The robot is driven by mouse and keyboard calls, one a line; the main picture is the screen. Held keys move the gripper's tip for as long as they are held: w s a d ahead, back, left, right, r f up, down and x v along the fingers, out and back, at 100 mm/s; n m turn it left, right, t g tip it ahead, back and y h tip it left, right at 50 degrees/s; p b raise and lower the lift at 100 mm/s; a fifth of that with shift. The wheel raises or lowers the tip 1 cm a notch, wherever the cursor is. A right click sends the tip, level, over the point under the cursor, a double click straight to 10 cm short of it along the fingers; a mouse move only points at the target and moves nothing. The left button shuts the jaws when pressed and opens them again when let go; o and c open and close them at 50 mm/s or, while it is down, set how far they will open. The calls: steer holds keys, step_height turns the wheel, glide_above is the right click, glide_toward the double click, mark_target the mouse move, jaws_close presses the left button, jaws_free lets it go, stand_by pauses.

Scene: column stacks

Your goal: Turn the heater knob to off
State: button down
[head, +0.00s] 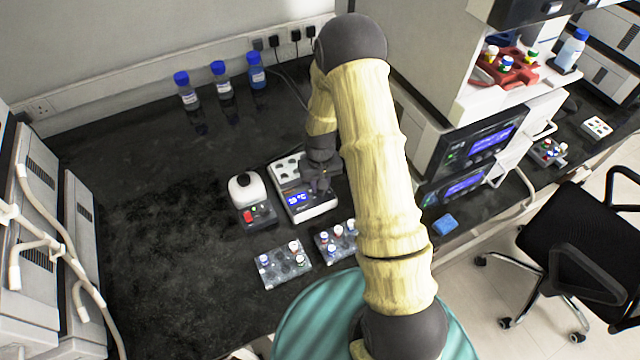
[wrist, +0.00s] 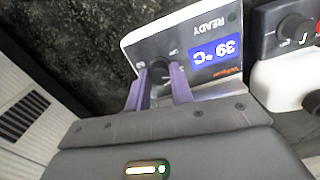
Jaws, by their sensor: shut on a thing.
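The heater (head: 308,204) is a white block on the black bench in the head view, with a blue display reading 39 °C. In the wrist view the heater's front panel (wrist: 205,35) shows upside down, with the word READY and the display (wrist: 216,51). The dark round heater knob (wrist: 159,70) sits on this panel, partly hidden between the fingers. My gripper (wrist: 160,78) has its two purple fingers shut on the knob, one on each side. In the head view my gripper (head: 320,183) is over the heater's right front. The knob's exact pointer position is hard to read.
A white device with a red switch (head: 248,216) stands just left of the heater; its dark knob (wrist: 294,27) shows in the wrist view. Clear racks with vials (head: 284,265) lie in front. Three blue-capped bottles (head: 222,88) stand at the back.

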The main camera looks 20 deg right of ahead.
steer(key=n, duration=0.5)
steer(key=shift+w+r+n, duration=0.1)
steer(key=shift+n, duration=0.2)
steer(key=n+p, duration=0.1)
steer(key=n, duration=0.4)
stand_by(0.4)
steer(key=c, duration=1.2)
jaws_free()
steer(key=shift+c, duration=0.2)
step_height(320, 180, up, 17)
steer(key=shift+r+b, duration=0.15)
steer(key=shift+b, duration=0.2)
